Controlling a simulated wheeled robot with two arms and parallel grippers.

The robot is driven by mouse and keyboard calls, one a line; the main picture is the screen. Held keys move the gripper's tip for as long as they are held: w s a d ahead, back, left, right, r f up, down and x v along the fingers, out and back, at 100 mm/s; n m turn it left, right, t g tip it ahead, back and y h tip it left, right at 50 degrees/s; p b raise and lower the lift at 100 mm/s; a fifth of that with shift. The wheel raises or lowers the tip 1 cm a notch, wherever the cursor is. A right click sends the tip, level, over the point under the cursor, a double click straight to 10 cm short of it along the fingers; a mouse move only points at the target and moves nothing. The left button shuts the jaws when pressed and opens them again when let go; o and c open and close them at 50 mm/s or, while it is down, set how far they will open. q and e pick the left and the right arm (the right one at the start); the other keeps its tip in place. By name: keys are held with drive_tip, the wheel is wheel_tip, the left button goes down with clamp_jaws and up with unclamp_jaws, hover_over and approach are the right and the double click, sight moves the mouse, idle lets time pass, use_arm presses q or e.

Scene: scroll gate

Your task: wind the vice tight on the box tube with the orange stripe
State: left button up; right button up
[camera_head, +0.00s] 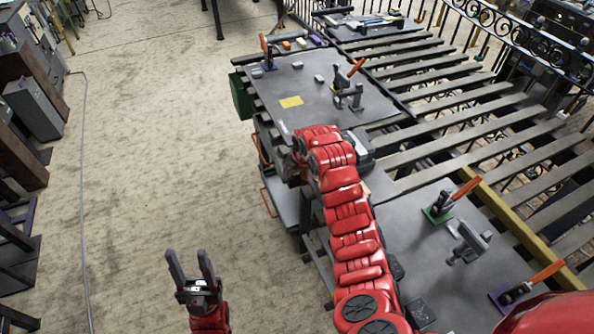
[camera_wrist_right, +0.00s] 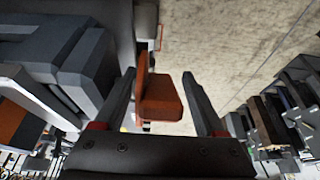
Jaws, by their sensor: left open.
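In the right wrist view, my right gripper (camera_wrist_right: 158,74) is open, with its fingers on either side of an orange-brown handle-like piece (camera_wrist_right: 162,103). The right finger is apart from it; I cannot tell whether the left one touches it. A dark grey blocky body (camera_wrist_right: 65,65), possibly the vice, lies left of the fingers. An orange-brown face (camera_wrist_right: 12,122) shows at the left edge; I cannot tell whether it is the tube's stripe. In the head view, my right arm hides most of this spot, leaving a grey block (camera_head: 362,158) visible. My left gripper (camera_head: 190,268) is open and empty above the floor.
A grey table (camera_head: 310,90) with a yellow sheet (camera_head: 291,102) and orange-handled clamps stands beyond my right arm. Another grey top (camera_head: 415,255) with a green-based clamp (camera_head: 438,210) lies right. Slatted benches (camera_head: 450,140) run behind.

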clamp_jaws()
drive_tip(key=shift+f+t+y+b, duration=0.35)
drive_tip(key=shift+t+b, duration=0.35)
drive_tip(key=shift+b, duration=0.25)
drive_tip(key=t+y+b, duration=0.1)
drive_tip(key=t+b, duration=0.2)
drive_tip(key=b, duration=0.1)
drive_tip(key=shift+f, duration=0.1)
drive_tip(key=shift+w+r+t+y+b, duration=0.1)
drive_tip(key=shift+r+t+y+b, duration=0.2)
drive_tip(key=shift+t+b, duration=0.85)
